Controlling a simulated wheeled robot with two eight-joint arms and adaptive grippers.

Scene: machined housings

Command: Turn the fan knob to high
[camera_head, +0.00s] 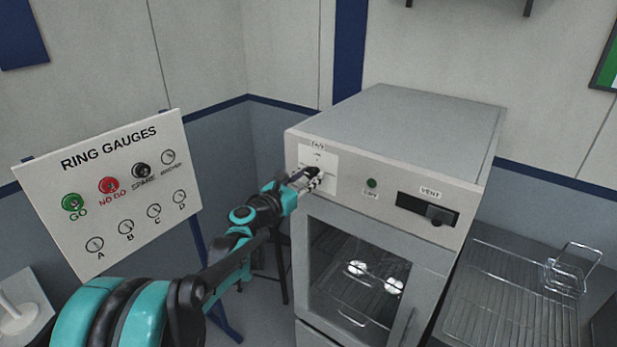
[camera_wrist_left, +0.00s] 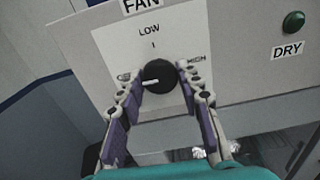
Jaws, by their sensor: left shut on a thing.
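The black fan knob (camera_wrist_left: 159,75) sits on a white plate (camera_wrist_left: 105,50) marked FAN, with LOW above the knob and HIGH to its right. The knob's white pointer line points left, towards a mark partly hidden by a finger. My left gripper (camera_wrist_left: 160,85) is shut on the knob, one finger on each side. In the head view my left gripper (camera_head: 306,178) reaches the plate at the oven's upper left front, and hides most of the knob. My right gripper is not in view.
The grey oven (camera_head: 400,120) has a green DRY lamp (camera_head: 372,183), a VENT slider (camera_head: 437,214) and a glass door (camera_head: 355,270) below the panel. A ring gauge board (camera_head: 120,190) stands left. A wire rack (camera_head: 515,305) lies at the right.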

